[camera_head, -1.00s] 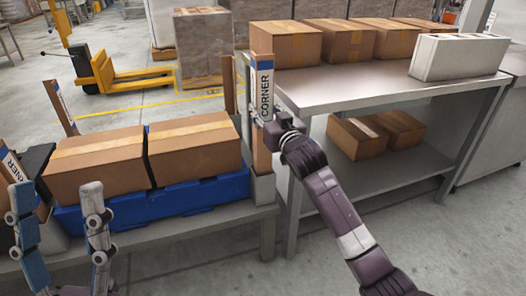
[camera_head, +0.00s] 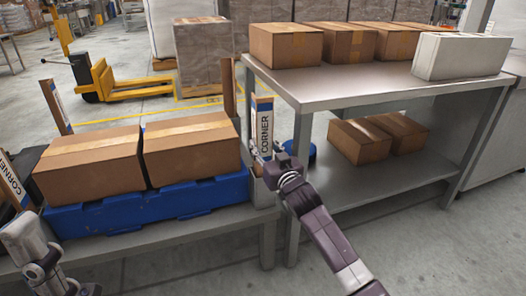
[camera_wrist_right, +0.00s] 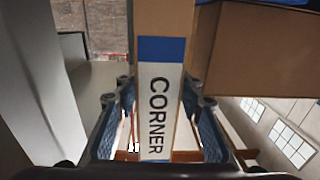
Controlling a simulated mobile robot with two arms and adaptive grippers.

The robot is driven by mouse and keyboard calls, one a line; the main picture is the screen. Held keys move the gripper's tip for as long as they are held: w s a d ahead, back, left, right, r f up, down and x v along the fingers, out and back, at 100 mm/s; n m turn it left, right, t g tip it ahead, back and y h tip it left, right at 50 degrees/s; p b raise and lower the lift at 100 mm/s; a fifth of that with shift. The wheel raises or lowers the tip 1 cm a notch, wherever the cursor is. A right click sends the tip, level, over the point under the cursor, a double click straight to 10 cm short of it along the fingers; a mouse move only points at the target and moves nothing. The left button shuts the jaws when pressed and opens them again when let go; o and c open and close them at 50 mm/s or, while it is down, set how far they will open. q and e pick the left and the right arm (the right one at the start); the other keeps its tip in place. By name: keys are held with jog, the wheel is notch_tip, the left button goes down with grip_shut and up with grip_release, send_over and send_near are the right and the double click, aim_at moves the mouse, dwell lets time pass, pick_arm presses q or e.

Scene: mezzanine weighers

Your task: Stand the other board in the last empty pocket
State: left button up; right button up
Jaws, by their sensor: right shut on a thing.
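My right gripper (camera_head: 268,158) is shut on a brown corner board (camera_head: 264,112) with a blue and white CORNER label. The board is upright at the right front corner of the blue pallet (camera_head: 150,207); its lower end is at the grey pocket (camera_head: 262,192), and how deep it sits is hidden. In the right wrist view the board (camera_wrist_right: 160,20) stands between both fingers (camera_wrist_right: 158,115). Other boards stand at the back right (camera_head: 229,88), back left (camera_head: 57,105) and front left (camera_head: 13,182). My left gripper (camera_head: 45,262) is low at the left, its fingers unclear.
Two cartons (camera_head: 90,165) (camera_head: 190,145) sit side by side on the pallet. A steel table (camera_head: 350,88) to the right carries several cartons and a white box (camera_head: 460,57). Its lower shelf (camera_head: 400,180) holds two cartons. A yellow pallet truck (camera_head: 125,82) stands behind.

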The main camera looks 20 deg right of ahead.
jog(key=o, duration=1.2)
jog(key=shift+o, duration=0.2)
jog(key=shift+r, duration=0.1)
